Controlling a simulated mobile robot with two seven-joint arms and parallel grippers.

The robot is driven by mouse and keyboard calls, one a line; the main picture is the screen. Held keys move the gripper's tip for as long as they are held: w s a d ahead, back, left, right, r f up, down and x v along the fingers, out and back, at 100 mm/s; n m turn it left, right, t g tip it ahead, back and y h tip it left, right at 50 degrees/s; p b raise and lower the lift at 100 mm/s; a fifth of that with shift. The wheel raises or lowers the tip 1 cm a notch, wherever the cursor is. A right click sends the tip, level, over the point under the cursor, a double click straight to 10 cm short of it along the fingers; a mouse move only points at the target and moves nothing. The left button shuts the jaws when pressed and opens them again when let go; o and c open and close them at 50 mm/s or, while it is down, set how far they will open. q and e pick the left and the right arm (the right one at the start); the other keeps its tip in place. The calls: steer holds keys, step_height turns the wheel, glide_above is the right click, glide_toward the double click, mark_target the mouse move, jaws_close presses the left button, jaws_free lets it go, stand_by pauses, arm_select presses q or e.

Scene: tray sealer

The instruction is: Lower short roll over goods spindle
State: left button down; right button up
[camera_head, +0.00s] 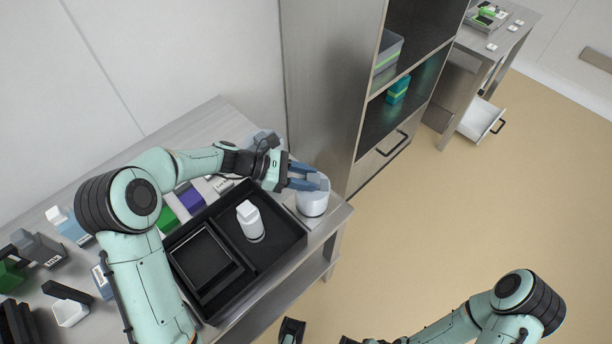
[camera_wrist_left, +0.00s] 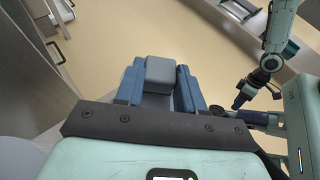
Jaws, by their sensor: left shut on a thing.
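My left gripper (camera_head: 306,180) is shut at the right end of the bench, its blue fingers on a pale grey block. In the left wrist view this block (camera_wrist_left: 158,72) sits between the two blue fingers. A white round body (camera_head: 313,203), seemingly the short roll, shows directly below the fingers in the head view. It looks upright, close above or on the bench corner; I cannot tell which. No spindle can be made out; the fingers and roll may hide it. My right gripper (camera_head: 320,337) shows only in part at the bottom edge, away from the bench.
A black tray (camera_head: 290,250) with a white bottle (camera_head: 250,221) lies just left of the roll. A steel cabinet (camera_head: 325,90) stands close behind. Several small boxes and containers crowd the bench's left side. The floor (camera_head: 440,220) to the right is clear.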

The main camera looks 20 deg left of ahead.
arm_select(q)
steer(key=shift+f, duration=0.2)
arm_select(e)
steer(key=shift+r, duration=0.1)
stand_by(0.4)
arm_select(q)
steer(key=c, duration=0.6)
jaws_free()
steer(key=c, duration=0.3)
steer(key=shift+a, duration=0.1)
steer(key=p+v, duration=0.4)
steer(key=v, duration=0.2)
steer(key=shift+s+a+r, duration=0.1)
steer(key=shift+a+r, duration=0.15)
steer(key=shift+a, duration=0.1)
arm_select(e)
steer(key=r, duration=0.2)
steer(key=w+r, duration=0.1)
steer(key=r, duration=0.1)
steer(key=shift+w, duration=0.2)
